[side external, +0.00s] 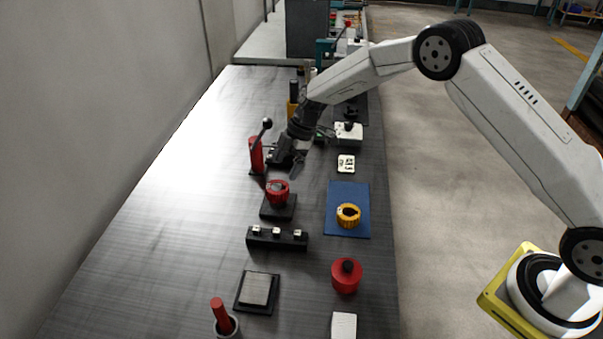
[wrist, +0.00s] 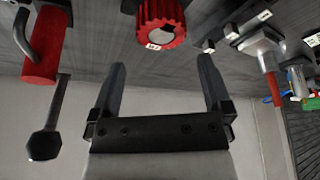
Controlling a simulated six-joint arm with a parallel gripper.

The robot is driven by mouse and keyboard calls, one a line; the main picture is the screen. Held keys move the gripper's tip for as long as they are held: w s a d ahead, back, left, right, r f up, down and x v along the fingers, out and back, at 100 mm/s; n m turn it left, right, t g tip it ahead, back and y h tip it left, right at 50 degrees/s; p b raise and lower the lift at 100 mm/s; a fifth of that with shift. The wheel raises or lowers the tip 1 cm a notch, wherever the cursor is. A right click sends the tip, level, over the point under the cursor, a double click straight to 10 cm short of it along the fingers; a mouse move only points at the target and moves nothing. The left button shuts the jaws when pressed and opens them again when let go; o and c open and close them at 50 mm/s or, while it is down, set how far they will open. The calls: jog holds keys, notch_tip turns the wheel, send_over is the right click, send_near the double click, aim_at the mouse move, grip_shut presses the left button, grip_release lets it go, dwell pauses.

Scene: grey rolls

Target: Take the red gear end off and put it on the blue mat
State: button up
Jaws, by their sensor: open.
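The red gear end (side external: 277,189) sits on a black square base (side external: 278,208) near the middle of the bench. In the wrist view the red gear end (wrist: 163,22) shows at the top, beyond the gap between my fingers and apart from them. My gripper (side external: 290,168) is open and empty, above and behind the red gear end in the side view; its two fingers also show in the wrist view (wrist: 162,85). The blue mat (side external: 348,222) lies to the right of the base, with a yellow gear ring (side external: 348,215) on it.
A red cylinder with a black-knobbed lever (side external: 256,155) stands close left of my gripper. A black block with several white cubes (side external: 277,238) lies in front of the base. A red round piece with a black knob (side external: 346,276) is in front of the mat. The mat's far part is bare.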

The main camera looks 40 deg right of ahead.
aim_at(279, 186)
jog(key=shift+x, duration=1.25)
jog(key=shift+f, duration=0.1)
jog(key=shift+x, duration=2.5)
jog(key=c, duration=1.3)
